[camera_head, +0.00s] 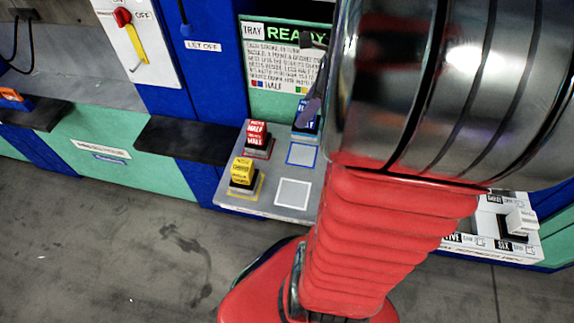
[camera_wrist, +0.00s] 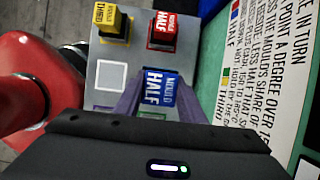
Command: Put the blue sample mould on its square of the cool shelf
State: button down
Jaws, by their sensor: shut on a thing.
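The blue sample mould (camera_head: 306,122), with a white-lettered label, is at the back of the grey shelf board (camera_head: 243,205). In the wrist view, the blue mould (camera_wrist: 155,90) sits between the two grey fingers of my gripper (camera_wrist: 158,84), which is shut on it. The blue-outlined square (camera_head: 302,154) looks empty in the head view, just in front of the mould in the picture. I cannot tell whether the mould touches the board. One finger shows in the head view; my arm hides the rest of the gripper.
A red mould (camera_head: 257,139) and a yellow mould (camera_head: 243,173) stand on the board, left of the blue square. A white-outlined square (camera_head: 293,194) is empty. A green panel with a sign (camera_head: 282,58) rises close behind. A white unit (camera_head: 505,225) stands at right.

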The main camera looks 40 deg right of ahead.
jog(key=shift+w+r, duration=0.1)
jog(key=shift+w, duration=0.05)
jog(key=shift+a+f, duration=0.1)
jog(key=shift+f, duration=3.05)
jog(key=shift+f, duration=1.9)
jog(key=c, duration=1.2)
grip_release()
jog(key=shift+f, duration=0.1)
jog(key=shift+o, duration=0.2)
